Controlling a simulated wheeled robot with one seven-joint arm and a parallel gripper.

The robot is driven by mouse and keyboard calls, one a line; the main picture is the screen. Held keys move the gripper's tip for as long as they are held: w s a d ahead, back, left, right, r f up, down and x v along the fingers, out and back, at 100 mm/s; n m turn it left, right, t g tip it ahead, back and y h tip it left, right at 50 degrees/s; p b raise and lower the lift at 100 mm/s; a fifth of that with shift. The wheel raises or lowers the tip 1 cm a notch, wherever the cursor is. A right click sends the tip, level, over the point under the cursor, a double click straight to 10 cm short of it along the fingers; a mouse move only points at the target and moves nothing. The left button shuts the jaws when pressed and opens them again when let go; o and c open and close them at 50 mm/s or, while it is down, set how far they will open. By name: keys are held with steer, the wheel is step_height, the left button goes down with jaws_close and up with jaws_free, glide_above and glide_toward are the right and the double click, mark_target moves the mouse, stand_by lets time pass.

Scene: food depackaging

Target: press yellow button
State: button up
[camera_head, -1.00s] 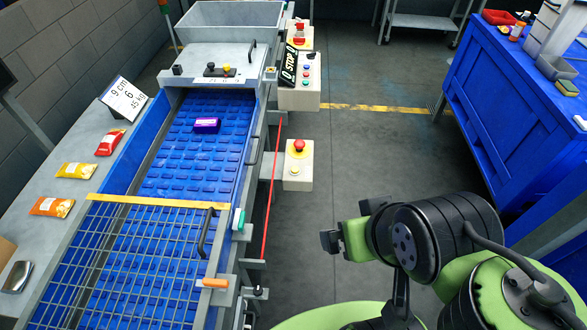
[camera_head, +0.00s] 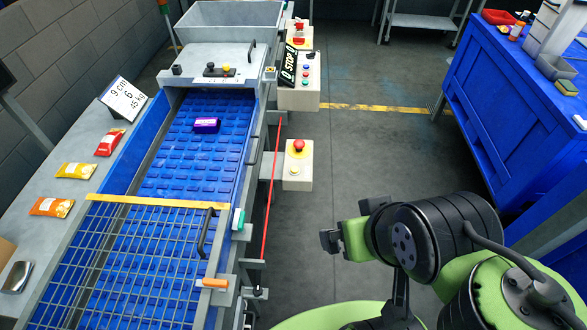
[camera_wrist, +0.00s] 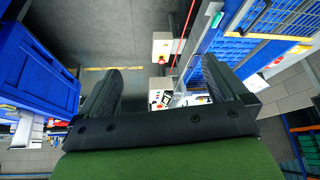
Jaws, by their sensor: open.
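A light grey control box beside the conveyor carries a yellow button (camera_head: 294,170) on its lower part and a red mushroom button (camera_head: 299,146) above it. In the wrist view the same box (camera_wrist: 163,40) appears at upper middle, beyond my fingers; its yellow button is too small to make out clearly. My gripper (camera_wrist: 163,78) is open and empty, its two dark fingers spread apart. In the head view my arm is at lower right, well apart from the box, and the fingers cannot be made out clearly there.
The blue conveyor (camera_head: 190,160) carries a purple packet (camera_head: 206,125) and has a metal grid guard (camera_head: 150,255). A second control box (camera_head: 299,97) with several buttons stands farther back. A blue workbench (camera_head: 520,110) is at right. The floor (camera_head: 370,150) between is clear.

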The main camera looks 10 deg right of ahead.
jaws_close()
stand_by(0.7)
stand_by(1.1)
